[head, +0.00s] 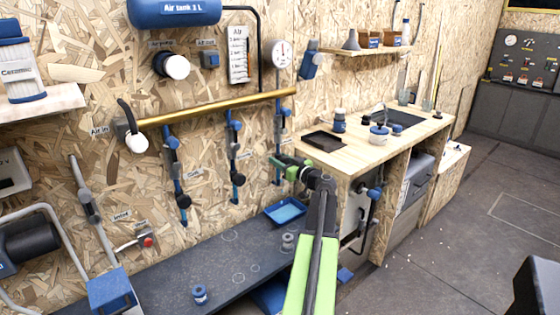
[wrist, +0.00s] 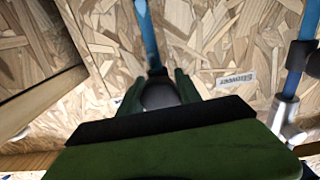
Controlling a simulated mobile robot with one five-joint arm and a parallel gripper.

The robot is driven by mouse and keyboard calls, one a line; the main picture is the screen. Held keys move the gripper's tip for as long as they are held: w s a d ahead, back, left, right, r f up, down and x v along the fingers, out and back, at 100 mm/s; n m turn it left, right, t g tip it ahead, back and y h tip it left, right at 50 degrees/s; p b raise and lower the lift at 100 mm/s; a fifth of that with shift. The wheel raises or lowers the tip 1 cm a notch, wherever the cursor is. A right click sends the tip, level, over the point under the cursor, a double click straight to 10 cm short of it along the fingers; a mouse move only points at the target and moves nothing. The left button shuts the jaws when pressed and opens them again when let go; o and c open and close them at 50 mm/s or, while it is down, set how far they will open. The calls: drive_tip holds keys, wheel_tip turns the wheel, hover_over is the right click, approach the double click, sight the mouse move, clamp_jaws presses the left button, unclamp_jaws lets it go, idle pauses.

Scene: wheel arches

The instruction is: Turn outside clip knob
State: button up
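Three blue hoses with dark clip knobs hang below a brass pipe (head: 215,107) on the wall. My green gripper (head: 280,160) reaches the lower part of the rightmost hose (head: 278,115) in the head view. In the wrist view, a dark rounded knob (wrist: 160,94) on a blue hose (wrist: 147,35) sits between the fingers of my gripper (wrist: 158,85). I cannot tell whether the fingers touch it. The knob's near side is hidden by the gripper body. I cannot read a label "Outside" in either view.
A "Shower" label (wrist: 236,80) and another hose with a black fitting (wrist: 300,56) are to the right in the wrist view. A wooden counter (head: 345,155) stands right of my arm. A blue tray (head: 286,212) lies on the dark bench (head: 215,270) below. Open floor is at right.

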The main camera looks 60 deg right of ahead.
clamp_jaws()
drive_tip(key=m, duration=0.3)
drive_tip(key=o, duration=0.6)
unclamp_jaws()
drive_tip(key=shift+s, duration=0.1)
drive_tip(key=v, duration=1.7)
drive_tip(key=shift+s+a, duration=0.1)
drive_tip(key=shift+s, duration=0.05)
